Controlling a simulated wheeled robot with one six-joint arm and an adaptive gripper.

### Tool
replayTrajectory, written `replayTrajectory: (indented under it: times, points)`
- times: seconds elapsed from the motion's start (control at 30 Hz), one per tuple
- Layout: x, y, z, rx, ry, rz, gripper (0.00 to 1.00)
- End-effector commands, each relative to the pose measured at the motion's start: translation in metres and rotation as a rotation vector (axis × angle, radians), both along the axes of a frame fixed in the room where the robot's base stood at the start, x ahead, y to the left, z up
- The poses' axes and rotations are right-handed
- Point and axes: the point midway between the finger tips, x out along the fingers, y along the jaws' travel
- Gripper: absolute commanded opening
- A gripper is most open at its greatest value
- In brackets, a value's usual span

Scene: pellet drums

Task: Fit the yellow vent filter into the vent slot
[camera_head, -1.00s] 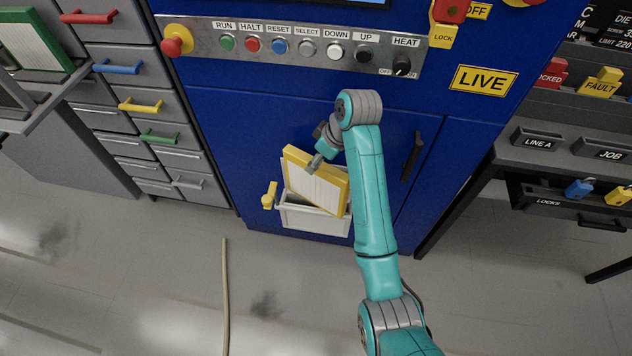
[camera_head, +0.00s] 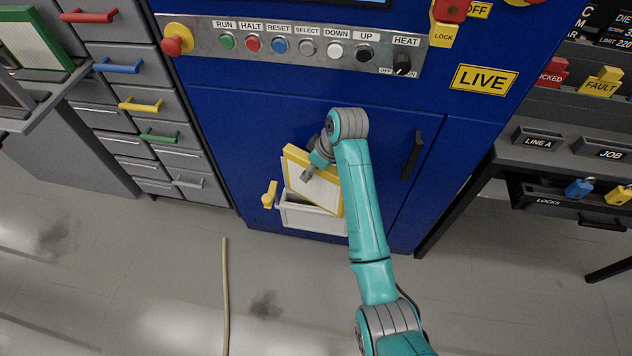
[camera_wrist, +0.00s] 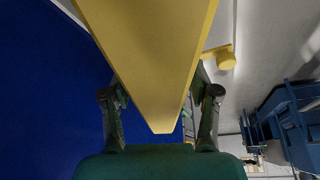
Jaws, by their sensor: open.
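The yellow vent filter (camera_head: 312,187) has a yellow frame and a pale pleated face. It sits tilted at the vent slot (camera_head: 312,219), a pale grey opening low in the blue cabinet door, with its lower edge at or inside the slot; I cannot tell how deep. My gripper (camera_head: 308,174) is at the filter's upper part, in front of its face. In the wrist view the yellow frame (camera_wrist: 155,50) fills the space between the two spread fingers of my gripper (camera_wrist: 160,95). The fingers are open, and contact with the filter is unclear.
A yellow latch handle (camera_head: 269,194) stands at the left of the slot. A black door handle (camera_head: 412,155) is to the right of my arm. A button panel (camera_head: 300,46) runs above. The floor in front is mostly clear, with a thin cable (camera_head: 225,300).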

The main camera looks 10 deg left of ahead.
Motion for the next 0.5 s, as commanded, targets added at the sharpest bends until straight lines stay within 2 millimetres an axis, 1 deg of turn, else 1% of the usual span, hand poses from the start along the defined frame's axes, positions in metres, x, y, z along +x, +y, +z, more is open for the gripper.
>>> replayTrajectory:
  times: [0.5]
  points:
    - [-0.0001,-0.0001,-0.0049,0.0,0.0,0.0,0.6]
